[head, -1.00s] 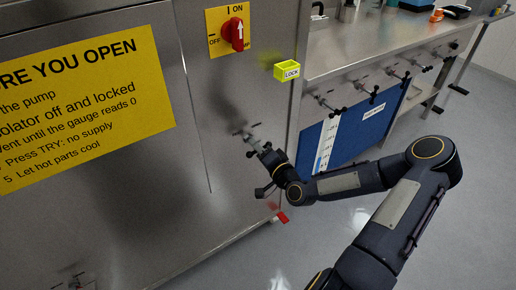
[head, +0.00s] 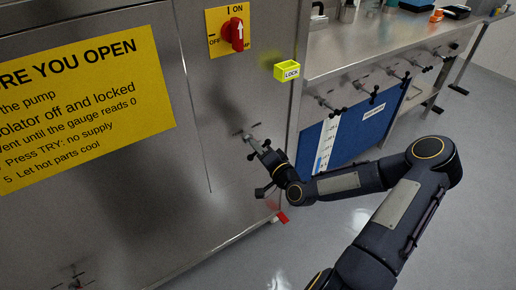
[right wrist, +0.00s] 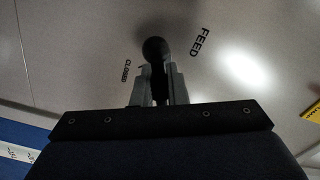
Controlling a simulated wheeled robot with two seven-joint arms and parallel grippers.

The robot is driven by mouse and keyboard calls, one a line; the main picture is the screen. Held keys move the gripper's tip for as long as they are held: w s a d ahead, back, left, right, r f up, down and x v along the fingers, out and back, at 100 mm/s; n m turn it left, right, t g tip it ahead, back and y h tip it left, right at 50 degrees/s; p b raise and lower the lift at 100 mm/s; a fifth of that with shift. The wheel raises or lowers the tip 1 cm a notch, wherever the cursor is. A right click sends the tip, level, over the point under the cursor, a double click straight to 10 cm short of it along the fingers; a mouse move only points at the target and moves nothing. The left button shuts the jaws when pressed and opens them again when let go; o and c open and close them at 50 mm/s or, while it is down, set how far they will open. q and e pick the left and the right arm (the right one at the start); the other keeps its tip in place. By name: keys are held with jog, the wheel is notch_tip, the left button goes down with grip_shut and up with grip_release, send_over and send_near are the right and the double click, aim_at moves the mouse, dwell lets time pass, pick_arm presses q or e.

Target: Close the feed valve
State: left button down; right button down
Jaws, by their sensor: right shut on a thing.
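The feed valve's black handle (right wrist: 155,48) has a rounded end and stands in front of the steel panel, between the printed words CLOSED (right wrist: 127,71) and FEED (right wrist: 201,42). My right gripper (right wrist: 157,88) is shut on this handle, one grey finger on each side. In the head view my right gripper (head: 258,145) reaches the steel cabinet front below the red switch. The valve's body is mostly hidden there, and I cannot tell the handle's exact angle. My left gripper is not in view.
A red rotary switch (head: 236,34) on a yellow plate is above the gripper. A yellow LOCK box (head: 287,71) is at the cabinet's right edge. A red part (head: 282,217) is low, near the forearm. A steel bench (head: 375,42) with several black-handled taps stands right. Floor is open at right.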

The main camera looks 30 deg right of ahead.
dwell(0.5)
jog(key=c, duration=1.3)
grip_release()
jog(key=s, duration=0.7)
jog(key=shift+s+d, duration=0.25)
jog(key=shift+s, duration=0.15)
jog(key=shift+c, duration=0.4)
